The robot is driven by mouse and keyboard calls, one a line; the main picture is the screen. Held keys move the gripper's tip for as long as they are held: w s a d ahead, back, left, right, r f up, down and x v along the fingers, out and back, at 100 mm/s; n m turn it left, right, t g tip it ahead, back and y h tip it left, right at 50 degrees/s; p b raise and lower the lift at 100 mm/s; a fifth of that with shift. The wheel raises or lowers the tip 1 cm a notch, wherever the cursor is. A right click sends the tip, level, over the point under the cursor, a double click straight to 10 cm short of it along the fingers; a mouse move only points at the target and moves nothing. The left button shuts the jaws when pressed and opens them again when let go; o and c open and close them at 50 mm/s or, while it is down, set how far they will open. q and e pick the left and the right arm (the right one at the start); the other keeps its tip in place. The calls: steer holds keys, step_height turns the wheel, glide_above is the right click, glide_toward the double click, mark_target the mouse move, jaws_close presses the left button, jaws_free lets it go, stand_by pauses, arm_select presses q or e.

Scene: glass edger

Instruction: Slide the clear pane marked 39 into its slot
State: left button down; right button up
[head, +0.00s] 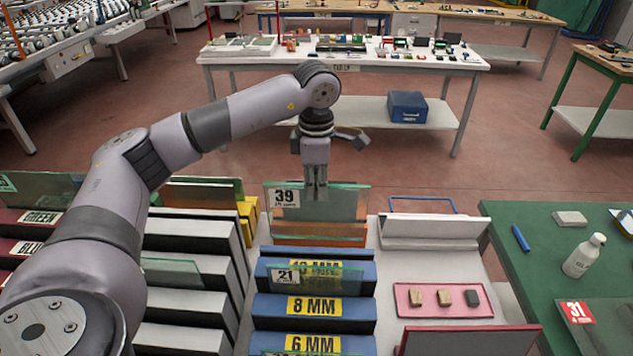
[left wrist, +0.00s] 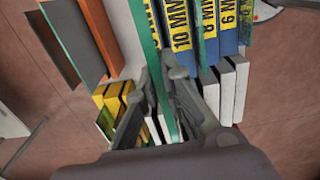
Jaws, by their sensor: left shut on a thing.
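The clear pane marked 39 (head: 345,207) stands upright behind the blue rack, its white label at the upper left. My left gripper (head: 316,194) points down and is shut on its top edge near the middle. In the left wrist view the pane (left wrist: 143,30) is a thin green strip between the fingers of the left gripper (left wrist: 163,85). The blue rack (head: 258,309) has steps labelled 10 MM, 8 MM and 6 MM. The pane is beside the rack's 10 MM end. I cannot tell whether its lower edge is in a slot. My right gripper is out of view.
A pane marked 21 (head: 317,277) stands in the blue rack, partly covering the 10 MM label. Orange panels (left wrist: 92,30) are behind pane 39. White racks (head: 185,275) are at left; a pink tray (head: 405,306) and green table (head: 535,265) are at right.

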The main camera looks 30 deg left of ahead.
mark_target(317, 227)
arm_select(q)
steer(key=shift+s+d+r, duration=0.2)
steer(key=shift+s+r, duration=0.05)
steer(key=shift+s, duration=0.05)
steer(key=shift+w+a+f+b, duration=0.2)
steer(key=shift+w+f+b, duration=0.1)
steer(key=shift+f+b, duration=0.15)
steer(key=shift+s+d+f+b, duration=0.1)
steer(key=shift+s+f+b, duration=0.05)
steer(key=shift+f+b, duration=0.6)
step_height(317, 227, down, 3)
steer(key=shift+f+b, duration=0.1)
steer(key=shift+b, duration=0.9)
step_height(317, 227, down, 3)
steer(key=shift+r+b, duration=0.1)
steer(key=shift+b, duration=1)
step_height(317, 227, down, 3)
steer(key=shift+r+b, duration=0.1)
steer(key=shift+b, duration=1)
steer(key=shift+f+b, duration=0.4)
steer(key=shift+f, duration=0.2)
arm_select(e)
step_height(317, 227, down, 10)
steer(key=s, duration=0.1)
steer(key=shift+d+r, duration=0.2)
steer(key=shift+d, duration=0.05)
